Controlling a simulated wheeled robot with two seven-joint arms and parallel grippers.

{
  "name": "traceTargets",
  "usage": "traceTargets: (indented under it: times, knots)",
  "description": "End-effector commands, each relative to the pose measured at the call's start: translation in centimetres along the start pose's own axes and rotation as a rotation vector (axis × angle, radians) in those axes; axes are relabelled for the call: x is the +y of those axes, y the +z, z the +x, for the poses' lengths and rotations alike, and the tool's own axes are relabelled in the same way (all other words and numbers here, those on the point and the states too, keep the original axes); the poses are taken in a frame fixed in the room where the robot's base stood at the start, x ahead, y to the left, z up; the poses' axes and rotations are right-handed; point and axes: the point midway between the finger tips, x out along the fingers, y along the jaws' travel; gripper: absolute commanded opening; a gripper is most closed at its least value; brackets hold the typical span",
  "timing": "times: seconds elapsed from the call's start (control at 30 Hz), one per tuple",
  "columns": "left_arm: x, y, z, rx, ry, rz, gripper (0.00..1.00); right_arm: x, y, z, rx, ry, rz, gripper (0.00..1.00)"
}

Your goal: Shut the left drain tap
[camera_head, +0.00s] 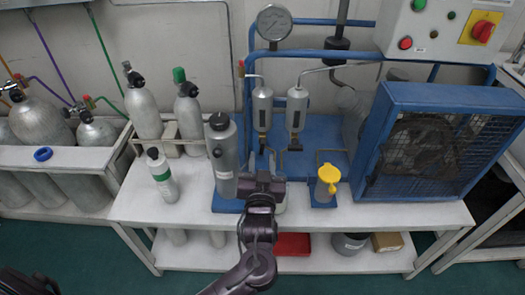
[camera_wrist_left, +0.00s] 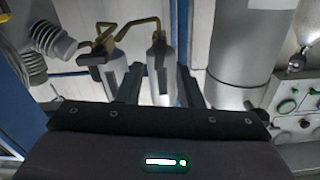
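Two grey filter bottles hang side by side under the gauge in the head view: the left one (camera_head: 262,108) and the right one (camera_head: 297,108). The left drain tap (camera_head: 262,143) is a small dark fitting below the left bottle; its lever position is unclear. The right tap (camera_head: 295,146) shows a black lever. My left gripper (camera_head: 264,184) is in front of and below the left tap, apart from it. In the left wrist view, which looks upside down, its two fingers (camera_wrist_left: 160,88) stand apart with the bottles beyond. My right gripper is not in view.
A tall grey cylinder (camera_head: 223,160) stands close left of my left gripper. A yellow-topped cup (camera_head: 327,182) is to the right, before the blue compressor guard (camera_head: 438,145). A green-banded bottle (camera_head: 162,178) stands left on the white bench (camera_head: 400,215). The bench's front right is clear.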

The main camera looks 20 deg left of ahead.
Motion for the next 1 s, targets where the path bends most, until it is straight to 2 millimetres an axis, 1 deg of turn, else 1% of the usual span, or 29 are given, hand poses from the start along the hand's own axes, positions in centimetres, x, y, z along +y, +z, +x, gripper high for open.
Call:
traceTargets:
  times: [0.03,0.1,0.2,0.3,0.4,0.63,0.87,0.9,1.0]
  knots:
    - [0.0,0.0,0.9,0.002,0.000,0.001,0.33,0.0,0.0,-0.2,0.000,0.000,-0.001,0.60]
    - [0.0,0.0,2.0,0.002,-0.001,0.001,0.33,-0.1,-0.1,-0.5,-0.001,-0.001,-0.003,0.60]
    - [0.0,0.1,3.3,0.000,0.001,0.001,0.33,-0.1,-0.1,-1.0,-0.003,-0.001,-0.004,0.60]
    - [0.0,0.1,4.1,-0.001,0.001,0.001,0.33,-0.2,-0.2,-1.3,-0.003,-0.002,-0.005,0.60]
    - [0.0,0.1,4.5,-0.002,0.001,-0.001,0.33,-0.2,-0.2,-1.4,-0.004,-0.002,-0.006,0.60]
    - [0.0,0.1,4.5,-0.003,0.001,-0.001,0.33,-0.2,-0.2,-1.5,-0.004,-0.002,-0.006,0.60]
    - [0.0,0.1,4.5,-0.003,0.001,-0.001,0.03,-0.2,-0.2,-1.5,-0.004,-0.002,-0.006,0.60]
    - [0.0,0.1,4.5,-0.003,0.001,-0.001,0.00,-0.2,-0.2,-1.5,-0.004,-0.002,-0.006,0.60]
    - [0.0,0.1,4.5,-0.003,0.001,-0.001,0.00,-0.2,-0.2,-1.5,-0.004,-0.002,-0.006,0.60]
